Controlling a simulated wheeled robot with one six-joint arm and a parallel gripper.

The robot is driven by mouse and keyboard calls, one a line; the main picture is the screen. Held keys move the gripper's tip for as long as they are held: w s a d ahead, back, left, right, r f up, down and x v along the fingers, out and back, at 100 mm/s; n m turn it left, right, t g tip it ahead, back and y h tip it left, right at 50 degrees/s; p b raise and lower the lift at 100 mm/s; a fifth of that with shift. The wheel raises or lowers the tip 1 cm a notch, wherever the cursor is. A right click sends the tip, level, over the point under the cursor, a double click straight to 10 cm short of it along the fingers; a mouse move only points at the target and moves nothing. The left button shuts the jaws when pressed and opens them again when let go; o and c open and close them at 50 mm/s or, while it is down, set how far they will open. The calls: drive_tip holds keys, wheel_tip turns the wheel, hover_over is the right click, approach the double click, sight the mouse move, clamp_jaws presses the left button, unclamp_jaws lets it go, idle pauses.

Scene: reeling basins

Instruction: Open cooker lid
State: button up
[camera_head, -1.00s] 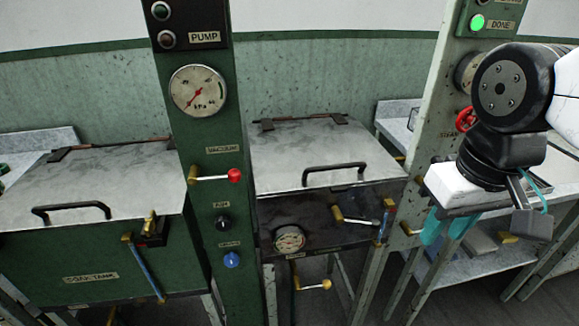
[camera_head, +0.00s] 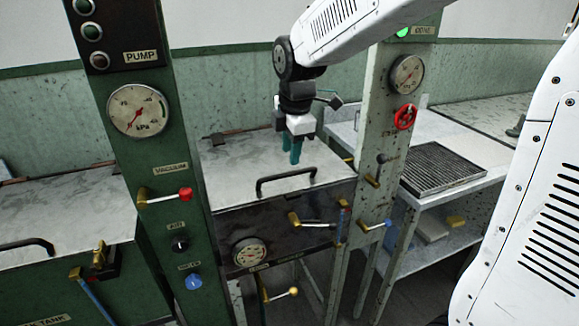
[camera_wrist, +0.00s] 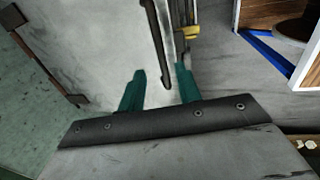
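The cooker lid (camera_head: 235,165) is a grey metal plate lying flat and closed on the dark cooker body, hinged at its back edge. Its black bar handle (camera_head: 287,181) runs along the front edge. My gripper (camera_head: 292,157) has teal fingers pointing down and hangs over the right part of the lid, behind the handle in the head view. In the wrist view the two fingers (camera_wrist: 158,90) stand apart with nothing between their tips, and the handle (camera_wrist: 157,45) shows ahead of them. I cannot tell the height above the lid.
A green post with a gauge (camera_head: 138,110) and a red-knobbed vacuum lever (camera_head: 184,194) stands left of the cooker. A grey-green post with a red valve wheel (camera_head: 405,117) stands right. A latch lever (camera_head: 297,219) sits on the cooker front. A side table holds a dark grate (camera_head: 440,168).

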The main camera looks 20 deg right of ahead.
sight(290, 174)
drive_tip(key=f, duration=0.4)
drive_tip(key=w+f, duration=0.1)
drive_tip(key=shift+f, duration=0.4)
clamp_jaws()
